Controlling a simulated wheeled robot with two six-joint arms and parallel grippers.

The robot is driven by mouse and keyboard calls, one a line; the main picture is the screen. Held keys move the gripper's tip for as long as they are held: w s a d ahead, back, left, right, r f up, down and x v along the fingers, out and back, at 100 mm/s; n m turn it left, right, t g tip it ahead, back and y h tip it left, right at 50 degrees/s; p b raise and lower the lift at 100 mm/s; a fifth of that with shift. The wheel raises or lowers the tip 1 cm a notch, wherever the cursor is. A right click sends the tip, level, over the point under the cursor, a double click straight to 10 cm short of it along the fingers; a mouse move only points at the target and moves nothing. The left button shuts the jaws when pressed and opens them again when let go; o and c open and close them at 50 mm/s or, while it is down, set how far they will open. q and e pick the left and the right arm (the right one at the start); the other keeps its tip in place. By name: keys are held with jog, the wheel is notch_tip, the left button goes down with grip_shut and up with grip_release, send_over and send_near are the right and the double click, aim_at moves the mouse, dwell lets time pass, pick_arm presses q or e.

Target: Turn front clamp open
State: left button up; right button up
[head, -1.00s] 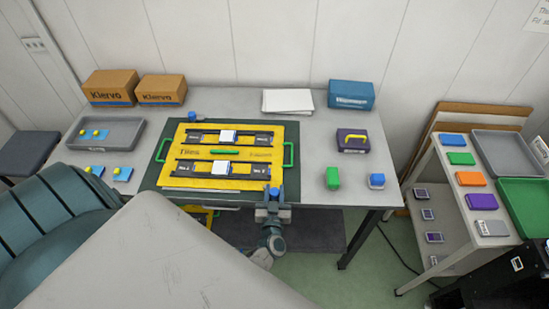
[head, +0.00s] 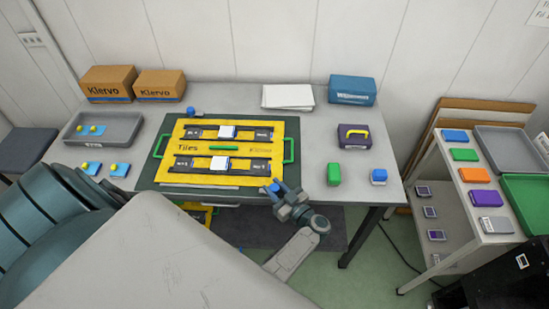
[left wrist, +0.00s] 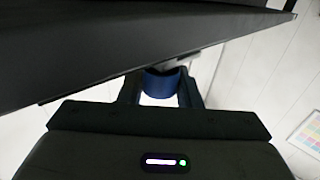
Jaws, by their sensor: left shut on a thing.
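The yellow tile fixture (head: 180,155) lies on the dark green mat on the table, with two black rails, each with a white tile on it. The front clamp (head: 274,186) is a small blue knob at the fixture's front right corner. My left gripper (head: 278,189) is shut on it; the fingers partly hide it. In the left wrist view, the blue clamp (left wrist: 162,82) sits between the two dark fingers (left wrist: 160,92). A second blue clamp (head: 190,112) stands at the back left of the fixture. My right gripper is not in view.
A grey tray (head: 104,130) is at the left. The table is clear between the mat and the green block.

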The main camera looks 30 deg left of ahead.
pick_arm(q)
jog(key=shift+g, duration=0.3)
jog(key=o, duration=0.9)
jog(key=shift+o, duration=0.2)
